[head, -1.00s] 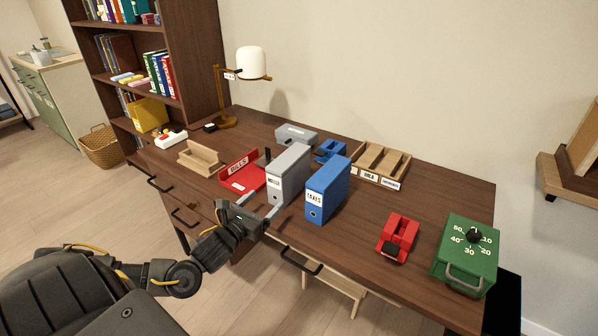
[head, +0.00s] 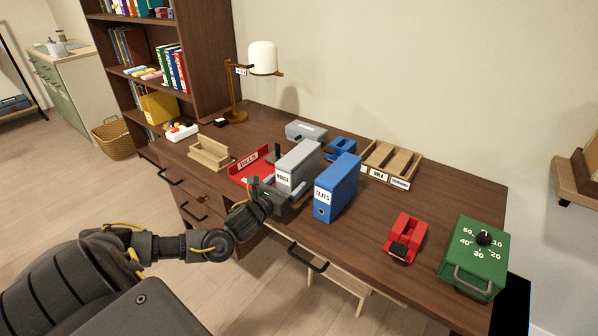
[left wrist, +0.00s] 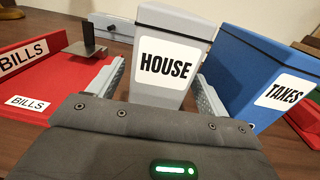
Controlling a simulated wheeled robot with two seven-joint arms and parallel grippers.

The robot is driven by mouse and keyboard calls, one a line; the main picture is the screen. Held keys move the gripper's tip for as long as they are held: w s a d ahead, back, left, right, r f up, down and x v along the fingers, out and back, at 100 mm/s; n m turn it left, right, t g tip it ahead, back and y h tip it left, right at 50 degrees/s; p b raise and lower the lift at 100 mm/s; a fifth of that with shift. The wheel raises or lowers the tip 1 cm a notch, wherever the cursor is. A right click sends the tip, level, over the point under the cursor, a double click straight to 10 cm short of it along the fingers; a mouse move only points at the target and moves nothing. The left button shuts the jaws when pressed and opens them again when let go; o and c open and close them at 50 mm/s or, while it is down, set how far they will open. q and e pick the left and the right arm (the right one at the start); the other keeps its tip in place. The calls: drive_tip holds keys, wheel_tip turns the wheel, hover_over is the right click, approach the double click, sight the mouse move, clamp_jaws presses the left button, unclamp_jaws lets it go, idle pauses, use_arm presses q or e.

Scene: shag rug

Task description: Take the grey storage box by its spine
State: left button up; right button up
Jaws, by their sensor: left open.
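The grey storage box (head: 298,163) stands upright on the desk, its spine with the HOUSE label facing me. In the left wrist view the box (left wrist: 172,22) is straight ahead, between my two fingers. My left gripper (head: 283,192) is open, with one finger on each side of the lower spine; in the left wrist view the gripper (left wrist: 158,92) shows its fingers along both sides of the box. I cannot tell whether either finger touches it. The lower front of the spine is partly hidden by the gripper in the head view. My right gripper is not in view.
A blue TAXES box (head: 337,187) stands close on the right. A red BILLS tray (head: 250,166) lies close on the left. Behind are a grey case (head: 306,131) and a wooden sorter (head: 391,163). A red object (head: 406,238) and a green timer box (head: 474,258) stand further right.

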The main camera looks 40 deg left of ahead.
use_arm(q)
drive_tip(key=shift+w+a+f, duration=0.1)
drive_tip(key=shift+w+a, duration=0.1)
drive_tip(key=shift+w, duration=1.35)
drive_tip(key=shift+c, duration=0.2)
drive_tip(key=c, duration=1.3)
